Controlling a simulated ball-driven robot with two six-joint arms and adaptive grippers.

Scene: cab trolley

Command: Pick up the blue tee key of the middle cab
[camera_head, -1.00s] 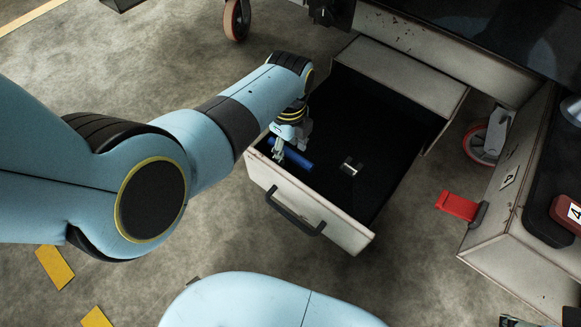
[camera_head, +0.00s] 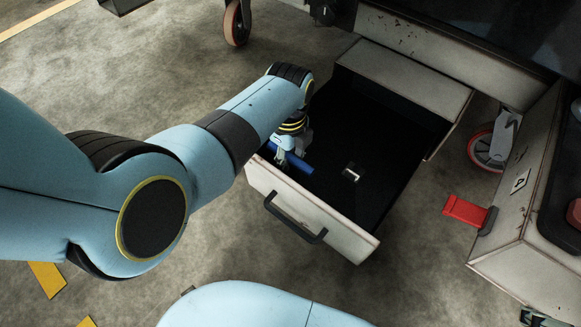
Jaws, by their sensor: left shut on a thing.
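The blue tee key (camera_head: 298,164) is a blue bar inside the open drawer (camera_head: 318,222), close to the drawer's left front corner in the head view. My left gripper (camera_head: 283,157) reaches down into the drawer from the upper left and is shut on the key. The fingers and the wrist hide part of the key. I cannot tell whether the key touches the drawer floor. My right gripper does not show.
A small metal piece (camera_head: 351,173) lies on the dark drawer floor. A black handle (camera_head: 294,220) is on the drawer front. A red pedal (camera_head: 464,211) sticks out from the cabinet at right, near a caster (camera_head: 489,146). Open floor lies left of the drawer.

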